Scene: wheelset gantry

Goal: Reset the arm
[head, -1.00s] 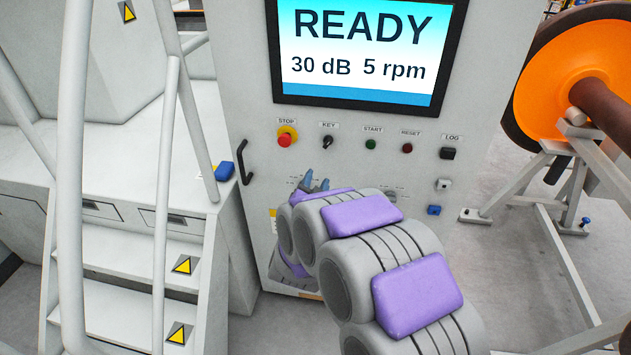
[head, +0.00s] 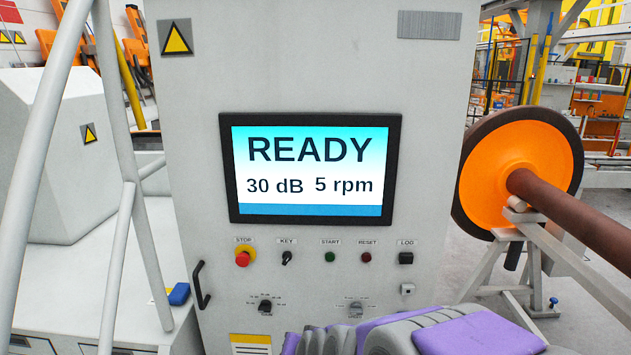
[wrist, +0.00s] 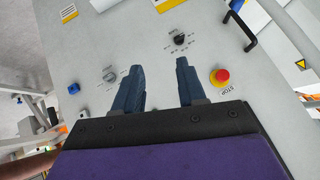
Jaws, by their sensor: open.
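My arm, grey with purple pads, shows at the bottom right of the head view, low in front of the control cabinet (head: 290,75). My gripper (wrist: 157,82) shows in the wrist view with its two blue fingers apart and nothing between them. It faces the cabinet panel. One dial (wrist: 179,39) is beyond the fingertips and another dial (wrist: 110,75) is left of the left finger. The red stop button (wrist: 222,76) is right of the right finger. In the head view the fingers are hidden.
The screen (head: 310,170) reads READY, 30 dB, 5 rpm. Below it are the stop button (head: 243,259), key switch (head: 287,258) and start button (head: 330,257). A handle (head: 201,286) sits at the cabinet's left edge. An orange wheel (head: 510,175) on a stand is at right, white railings (head: 118,230) at left.

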